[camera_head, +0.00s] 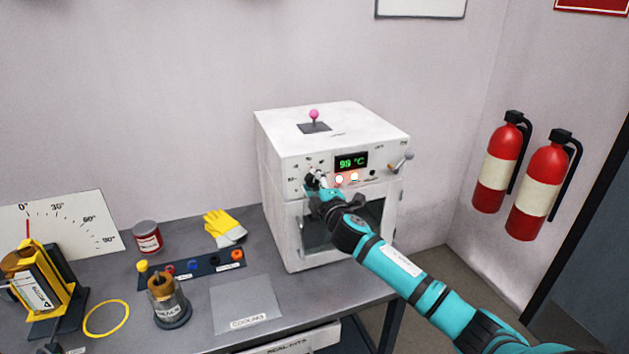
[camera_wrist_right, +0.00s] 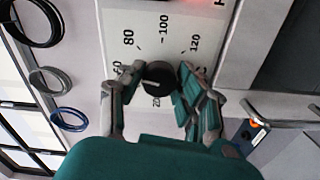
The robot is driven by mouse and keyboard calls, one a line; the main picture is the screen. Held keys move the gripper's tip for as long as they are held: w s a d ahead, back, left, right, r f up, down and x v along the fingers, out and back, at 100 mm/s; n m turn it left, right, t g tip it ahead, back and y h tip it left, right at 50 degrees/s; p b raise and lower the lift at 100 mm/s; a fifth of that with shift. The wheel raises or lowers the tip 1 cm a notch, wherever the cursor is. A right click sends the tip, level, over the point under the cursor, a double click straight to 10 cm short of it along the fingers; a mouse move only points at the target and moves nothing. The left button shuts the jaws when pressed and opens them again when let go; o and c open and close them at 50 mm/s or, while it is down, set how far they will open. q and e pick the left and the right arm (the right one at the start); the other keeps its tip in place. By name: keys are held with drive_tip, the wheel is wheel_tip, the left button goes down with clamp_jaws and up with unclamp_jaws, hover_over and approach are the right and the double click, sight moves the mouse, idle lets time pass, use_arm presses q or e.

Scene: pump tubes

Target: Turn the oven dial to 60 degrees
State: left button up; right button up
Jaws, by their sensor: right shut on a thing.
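The white oven (camera_head: 277,195) stands at the back of the grey table. Its green display (camera_head: 351,162) seems to read 98 °C; the last digit is hard to make out. The black dial (camera_wrist_right: 157,82) is on the oven's front panel, with 80, 100 and 120 printed around it. My right gripper (camera_head: 318,182) is at the panel's left part, and it also shows in the wrist view (camera_wrist_right: 158,76). Its fingers are shut on the dial, one on each side. The dial's pointer direction is unclear. My left gripper is out of view.
A lever (camera_head: 401,161) sticks out at the panel's right. On the table are a red can (camera_head: 147,237), yellow gloves (camera_head: 224,228), a dark rack (camera_head: 190,267), a brass-topped part (camera_head: 168,300) and a yellow ring (camera_head: 107,319). Fire extinguishers (camera_head: 497,165) hang on the right wall.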

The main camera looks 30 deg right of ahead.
drive_tip(key=shift+n+p, duration=0.3)
drive_tip(key=shift+n, duration=0.7)
drive_tip(key=shift+f, duration=0.1)
drive_tip(key=o, duration=1.1)
drive_tip(key=shift+o, duration=0.2)
drive_tip(key=shift+s+a, duration=0.1)
drive_tip(key=shift+s, duration=0.2)
drive_tip(key=v, duration=1.1)
drive_tip(key=shift+s, duration=0.2)
drive_tip(key=shift+a, duration=0.15)
